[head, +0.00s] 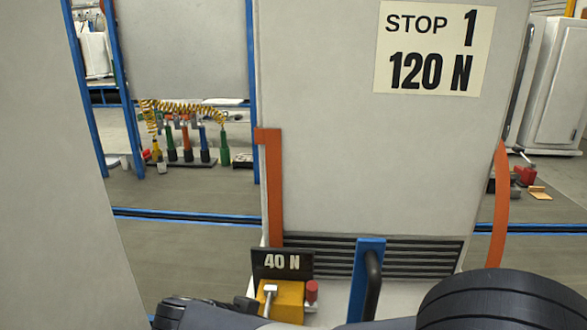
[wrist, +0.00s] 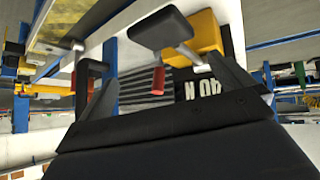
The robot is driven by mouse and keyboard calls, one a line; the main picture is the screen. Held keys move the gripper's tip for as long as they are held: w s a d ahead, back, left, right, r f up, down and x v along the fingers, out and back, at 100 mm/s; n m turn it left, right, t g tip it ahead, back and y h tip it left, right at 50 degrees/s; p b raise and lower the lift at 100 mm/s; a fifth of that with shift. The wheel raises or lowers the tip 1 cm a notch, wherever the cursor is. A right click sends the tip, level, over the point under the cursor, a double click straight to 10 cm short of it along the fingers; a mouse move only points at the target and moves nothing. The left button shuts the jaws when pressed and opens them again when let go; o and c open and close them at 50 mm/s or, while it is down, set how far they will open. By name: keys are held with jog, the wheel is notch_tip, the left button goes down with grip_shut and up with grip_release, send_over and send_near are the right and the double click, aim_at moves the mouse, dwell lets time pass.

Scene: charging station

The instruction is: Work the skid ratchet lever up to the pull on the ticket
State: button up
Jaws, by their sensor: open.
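The ticket (head: 434,48) on the pale panel reads STOP 1, 120 N. Below it, a black readout (head: 282,263) shows 40 N; it also appears inverted in the wrist view (wrist: 204,90). The ratchet has a yellow body (head: 284,302) in front of the readout. In the wrist view, its lever is a metal rod ending in a dark flat grip (wrist: 160,29), beside the yellow body (wrist: 207,37). My gripper (wrist: 166,62) is open and empty, with the grip beyond its spread fingers, seemingly apart from them. In the head view my gripper is partly cut off at the bottom edge.
A red knob (head: 312,291) stands right of the yellow body. A blue post (head: 366,270) with a black handle (head: 373,285) rises further right. Orange straps (head: 273,190) run down both sides of the panel. A grey surface (head: 50,170) fills the left side.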

jog(key=shift+s+r+g+y+p, duration=0.4)
jog(key=shift+s+r+g+p, duration=0.3)
jog(key=shift+g+p, duration=0.25)
jog(key=shift+s+a+r+m+g+y+p, duration=0.2)
jog(key=shift+s+r+g+p, duration=0.15)
jog(key=shift+p, duration=0.2)
jog(key=shift+s+a+r+m+g+y+p, duration=0.1)
jog(key=shift+s+r+m+g+y+p, duration=0.1)
jog(key=shift+r+g+p, duration=0.25)
jog(key=shift+s+a+r+g+y+p, duration=0.45)
jog(key=shift+r+g+y+p, duration=0.15)
jog(key=shift+p, duration=0.15)
jog(key=shift+s+a+r+g+y+p, duration=0.4)
jog(key=shift+a+r+g+y+p, duration=0.1)
jog(key=shift+r+p, duration=0.15)
jog(key=shift+d, duration=0.1)
